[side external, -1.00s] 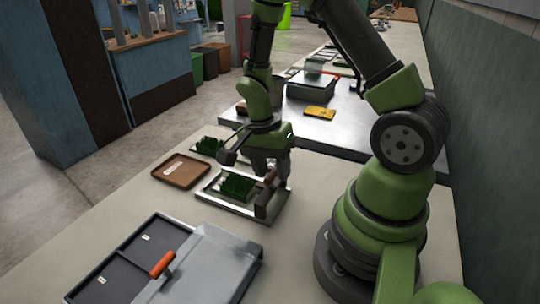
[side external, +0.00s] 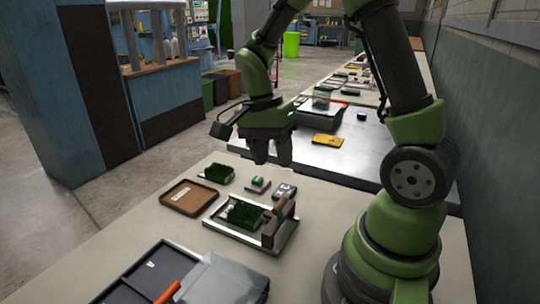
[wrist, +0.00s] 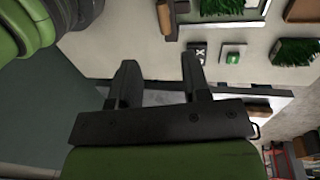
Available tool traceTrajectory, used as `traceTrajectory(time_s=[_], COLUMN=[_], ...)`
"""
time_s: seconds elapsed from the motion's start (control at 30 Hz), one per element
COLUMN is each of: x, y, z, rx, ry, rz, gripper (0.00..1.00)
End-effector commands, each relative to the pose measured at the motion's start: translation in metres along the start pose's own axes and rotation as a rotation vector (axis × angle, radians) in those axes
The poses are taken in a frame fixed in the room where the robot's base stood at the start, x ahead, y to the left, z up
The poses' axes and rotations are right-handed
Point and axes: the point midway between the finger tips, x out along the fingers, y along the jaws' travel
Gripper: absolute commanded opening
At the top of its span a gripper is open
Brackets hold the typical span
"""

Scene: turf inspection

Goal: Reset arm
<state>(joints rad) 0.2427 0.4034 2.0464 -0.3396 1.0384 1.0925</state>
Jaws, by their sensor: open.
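My gripper (side external: 271,152) is raised above the back part of the near table, with its fingers apart and nothing between them. It also shows in the wrist view (wrist: 157,78), with both dark fingers spread. Below and in front of it, a metal tray (side external: 222,228) holds a green turf piece (side external: 244,214) and a brown-handled tool (side external: 278,222) at its right side. The tray edge shows at the top of the wrist view (wrist: 215,15). A small block with a green top (side external: 257,184) and a dark marked block (side external: 285,191) sit behind the tray.
A brown tray (side external: 188,198) and another turf piece (side external: 217,173) lie to the left. A dark compartment box (side external: 150,270) with an orange handle (side external: 167,292) is at the front. A yellow item (side external: 327,140) lies on the metal table behind.

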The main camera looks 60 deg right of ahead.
Motion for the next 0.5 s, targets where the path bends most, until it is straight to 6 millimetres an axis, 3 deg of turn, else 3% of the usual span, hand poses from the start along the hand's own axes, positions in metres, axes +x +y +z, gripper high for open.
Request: traceTrajectory(time_s=[0.13,0.23,0.5], x=[-0.012,-0.033,-0.092], y=[0.003,0.011,0.057], z=[0.006,0.017,0.059], rx=[-0.059,-0.179,-0.667], ry=[0.003,0.012,0.116], rz=[-0.049,-0.140,-0.487], gripper=[0.43,0.43,0.43])
